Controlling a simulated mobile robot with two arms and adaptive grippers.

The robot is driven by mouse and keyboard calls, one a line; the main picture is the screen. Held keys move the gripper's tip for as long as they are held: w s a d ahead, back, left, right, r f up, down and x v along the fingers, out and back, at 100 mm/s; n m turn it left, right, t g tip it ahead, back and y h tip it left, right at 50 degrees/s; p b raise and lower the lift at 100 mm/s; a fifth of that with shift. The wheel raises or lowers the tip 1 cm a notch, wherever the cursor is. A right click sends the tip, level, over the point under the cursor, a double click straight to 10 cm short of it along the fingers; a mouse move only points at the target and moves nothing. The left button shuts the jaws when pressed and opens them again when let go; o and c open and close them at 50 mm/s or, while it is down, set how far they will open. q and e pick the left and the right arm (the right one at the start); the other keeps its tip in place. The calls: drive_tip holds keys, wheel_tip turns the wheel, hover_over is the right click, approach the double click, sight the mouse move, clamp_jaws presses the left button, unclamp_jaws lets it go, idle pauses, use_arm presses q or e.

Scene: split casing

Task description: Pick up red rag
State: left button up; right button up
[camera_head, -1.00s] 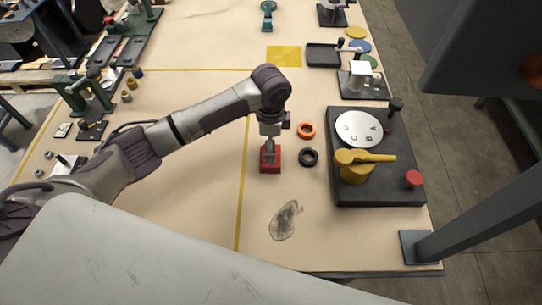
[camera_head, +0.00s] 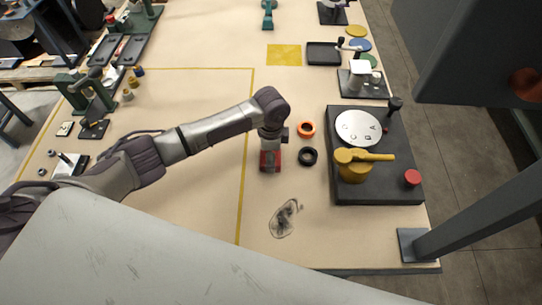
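The wrist and fingers cover much of the rag. I cannot tell whether the fingers are open or shut, or whether they touch it. My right gripper is not in view.
An orange ring (camera_head: 306,129) and a black ring (camera_head: 308,156) lie close on the right. A dark fixture (camera_head: 400,190) with a white dial and yellow lever stands beyond them.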

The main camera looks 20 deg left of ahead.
use_arm(q)
drive_tip(key=shift+c, duration=0.9)
drive_tip(key=shift+r, duration=0.55)
wheel_tip(320, 180, up, 2)
drive_tip(key=shift+w+r+b, duration=0.1)
drive_tip(key=shift+r+b, duration=0.15)
drive_tip(key=shift+b, duration=0.15)
drive_tip(key=s+a+r+b, duration=0.1)
drive_tip(key=s+a+r, duration=0.6)
drive_tip(key=s+a, duration=0.1)
drive_tip(key=shift+s+r, duration=0.2)
drive_tip(key=shift+s, duration=0.05)
drive_tip(key=shift+a, duration=0.1)
